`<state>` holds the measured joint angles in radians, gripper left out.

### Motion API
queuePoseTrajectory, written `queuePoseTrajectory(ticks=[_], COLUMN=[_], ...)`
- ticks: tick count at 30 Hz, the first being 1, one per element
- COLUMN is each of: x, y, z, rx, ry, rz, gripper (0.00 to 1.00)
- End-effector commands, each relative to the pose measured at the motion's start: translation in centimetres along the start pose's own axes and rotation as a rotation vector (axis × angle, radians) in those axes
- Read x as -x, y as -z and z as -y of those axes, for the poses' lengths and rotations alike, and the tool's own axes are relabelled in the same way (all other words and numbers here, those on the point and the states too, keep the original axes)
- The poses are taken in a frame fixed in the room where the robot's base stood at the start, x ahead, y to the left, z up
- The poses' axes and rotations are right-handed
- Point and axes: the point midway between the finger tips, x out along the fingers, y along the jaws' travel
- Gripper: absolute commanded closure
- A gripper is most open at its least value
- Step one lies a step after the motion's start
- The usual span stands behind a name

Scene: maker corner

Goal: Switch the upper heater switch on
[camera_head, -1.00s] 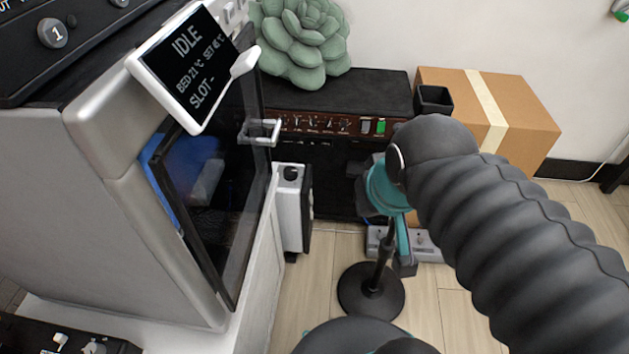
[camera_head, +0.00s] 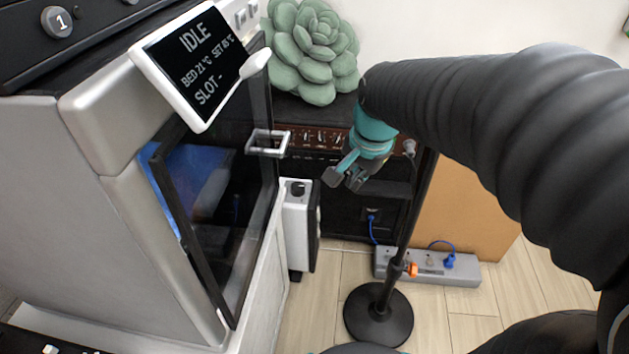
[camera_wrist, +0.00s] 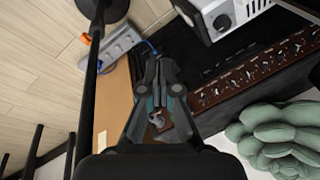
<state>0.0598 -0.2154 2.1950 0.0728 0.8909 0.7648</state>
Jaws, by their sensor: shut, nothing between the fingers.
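A narrow white box with a dark side, which looks like the heater (camera_head: 298,225), stands on the floor beside the white cabinet. A dark knob (camera_head: 298,187) is on its top. Its upper part also shows in the wrist view (camera_wrist: 206,20), with a round knob. I cannot make out an upper switch on it in either view. My gripper (camera_head: 345,179) is shut and empty, to the right of and above the heater, apart from it, in front of the black amplifier. In the wrist view my gripper (camera_wrist: 160,68) points towards the amplifier's lower side.
The amplifier (camera_head: 345,215) has a knob panel and a green plant (camera_head: 313,50) on top. A stand with a round base (camera_head: 379,318) rises close to my arm. A power strip (camera_head: 465,270) lies behind it. The machine's door handle (camera_head: 268,143) juts out at left.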

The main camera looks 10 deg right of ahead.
Motion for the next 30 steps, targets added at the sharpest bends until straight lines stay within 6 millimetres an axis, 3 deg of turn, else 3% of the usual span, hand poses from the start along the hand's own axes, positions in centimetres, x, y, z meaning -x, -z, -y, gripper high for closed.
queuePoseTrajectory(ticks=[1,9,15,18,24,30], x=[-1.9,-10.5,-16.9,-19.2,-21.2,-21.3], y=[1.0,5.5,7.9,8.7,9.3,9.3], z=[0.6,3.4,4.4,4.6,4.7,4.7], rx=[-0.081,-0.536,-0.829,-0.931,-1.027,-1.035], ry=[-0.018,-0.106,-0.175,-0.202,-0.226,-0.228], rz=[0.021,0.09,0.117,0.123,0.125,0.125], gripper=[1.0,1.0,1.0,1.0,1.0,1.0])
